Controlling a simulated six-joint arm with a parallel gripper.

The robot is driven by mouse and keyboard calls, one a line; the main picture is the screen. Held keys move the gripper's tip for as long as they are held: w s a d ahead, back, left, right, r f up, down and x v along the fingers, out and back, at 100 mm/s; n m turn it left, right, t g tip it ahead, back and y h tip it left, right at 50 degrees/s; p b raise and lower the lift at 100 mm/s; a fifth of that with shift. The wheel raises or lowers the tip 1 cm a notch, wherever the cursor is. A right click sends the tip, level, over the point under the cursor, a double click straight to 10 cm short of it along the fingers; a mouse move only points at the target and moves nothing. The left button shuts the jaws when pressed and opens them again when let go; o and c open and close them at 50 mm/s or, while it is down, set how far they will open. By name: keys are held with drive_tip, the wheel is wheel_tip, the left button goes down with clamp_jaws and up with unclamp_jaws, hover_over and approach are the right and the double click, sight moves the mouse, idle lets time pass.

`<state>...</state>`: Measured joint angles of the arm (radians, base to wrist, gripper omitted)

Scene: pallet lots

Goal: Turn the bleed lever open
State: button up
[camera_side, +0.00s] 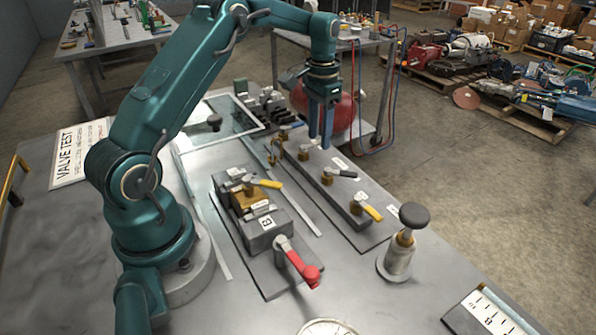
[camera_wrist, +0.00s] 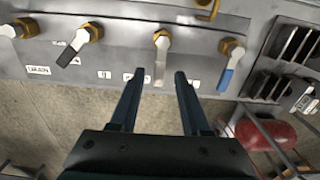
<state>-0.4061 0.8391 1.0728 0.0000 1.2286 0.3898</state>
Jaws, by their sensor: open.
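A long grey manifold block (camera_side: 345,200) carries a row of brass valves with small levers. In the wrist view a pale grey lever (camera_wrist: 161,62) hangs from its brass valve, with a black lever (camera_wrist: 70,53) to its left and a blue lever (camera_wrist: 226,74) to its right. My gripper (camera_wrist: 157,78) is open and empty; its fingertips lie on either side of the pale lever's lower end in the picture. Whether they touch it, I cannot tell. In the side view my gripper (camera_side: 320,138) points down over the manifold's far part. Small labels sit by the levers; I cannot read which is bleed.
A valve block with a red-handled lever (camera_side: 300,265) and a yellow lever (camera_side: 264,183) stands left of the manifold. A black-knobbed post (camera_side: 400,255) stands at front right. A red tank (camera_side: 345,108) and hoses are behind. The bench's left side is mostly clear.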

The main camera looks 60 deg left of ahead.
sight(319, 141)
drive_tip(key=shift+r, duration=2.55)
drive_tip(key=shift+d+r, duration=0.15)
drive_tip(key=s+d+r+m+t, duration=0.1)
drive_tip(key=s+d+r+t, duration=0.1)
drive_tip(key=s+d+r, duration=0.3)
drive_tip(key=s+d+r+m+t, duration=0.1)
drive_tip(key=s+d+r+t, duration=0.15)
drive_tip(key=d+r, duration=0.45)
drive_tip(key=s+d+f+n, duration=0.1)
drive_tip(key=s+f, duration=0.2)
drive_tip(key=s, duration=0.3)
drive_tip(key=s+d+f+t, duration=0.1)
drive_tip(key=s+f, duration=0.3)
drive_tip(key=s, duration=0.2)
drive_tip(key=shift+s+d+n, duration=0.35)
drive_tip(key=shift+d+n, duration=0.05)
